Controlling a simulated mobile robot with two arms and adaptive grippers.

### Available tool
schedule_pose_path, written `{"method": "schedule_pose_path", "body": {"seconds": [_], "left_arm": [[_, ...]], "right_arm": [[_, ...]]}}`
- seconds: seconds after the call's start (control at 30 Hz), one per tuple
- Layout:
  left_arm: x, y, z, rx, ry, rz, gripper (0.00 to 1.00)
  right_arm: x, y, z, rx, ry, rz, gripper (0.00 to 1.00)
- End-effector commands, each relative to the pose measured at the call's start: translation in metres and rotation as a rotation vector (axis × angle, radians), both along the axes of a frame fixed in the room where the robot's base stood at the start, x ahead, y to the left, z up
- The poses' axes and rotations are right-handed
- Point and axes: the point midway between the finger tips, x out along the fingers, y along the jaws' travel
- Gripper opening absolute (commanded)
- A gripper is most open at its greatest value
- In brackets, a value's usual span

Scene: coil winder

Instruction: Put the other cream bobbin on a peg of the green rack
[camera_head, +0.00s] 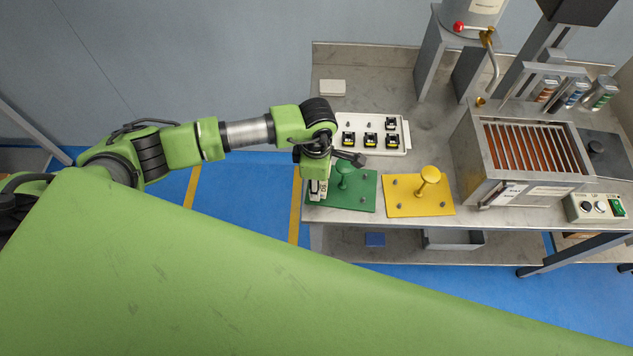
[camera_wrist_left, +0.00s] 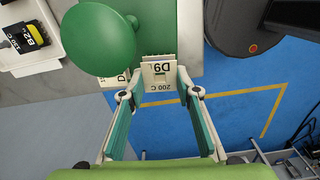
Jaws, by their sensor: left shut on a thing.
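My left gripper (camera_head: 318,194) is over the left end of the green rack (camera_head: 350,203). In the left wrist view the gripper (camera_wrist_left: 158,88) is shut on a cream bobbin (camera_wrist_left: 158,70), labelled D9 and 200 C. The bobbin is at the rack's edge; I cannot tell whether it is on a peg. The rack's round green knob (camera_wrist_left: 100,38) stands close to the left of the held bobbin. My right gripper is not in view.
A white tray (camera_head: 405,130) with several black, yellow-labelled bobbins lies behind the green rack. A yellow rack (camera_head: 436,207) with a knob (camera_head: 429,180) stands to its right. Farther right is a metal box with a grille (camera_head: 535,148). The table's front edge is close to the gripper.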

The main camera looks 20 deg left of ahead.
Motion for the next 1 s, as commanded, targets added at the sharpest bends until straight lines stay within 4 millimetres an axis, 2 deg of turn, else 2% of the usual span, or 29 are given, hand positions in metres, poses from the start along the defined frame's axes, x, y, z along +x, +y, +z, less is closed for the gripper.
{"method": "schedule_pose_path", "body": {"seconds": [0.7, 0.73, 0.8, 1.0], "left_arm": [[0.0, 0.0, -0.022, 0.0, 0.0, 0.0, 0.09], [0.0, 0.0, -0.021, 0.0, 0.0, 0.0, 0.35], [0.0, 0.0, -0.02, 0.0, 0.0, 0.0, 0.5], [0.0, 0.0, -0.02, 0.0, 0.0, 0.0, 0.5]], "right_arm": [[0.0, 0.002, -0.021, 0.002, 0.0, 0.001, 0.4], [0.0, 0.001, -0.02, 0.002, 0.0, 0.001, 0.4], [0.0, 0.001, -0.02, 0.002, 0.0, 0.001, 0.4], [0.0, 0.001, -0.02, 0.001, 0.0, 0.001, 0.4]]}}
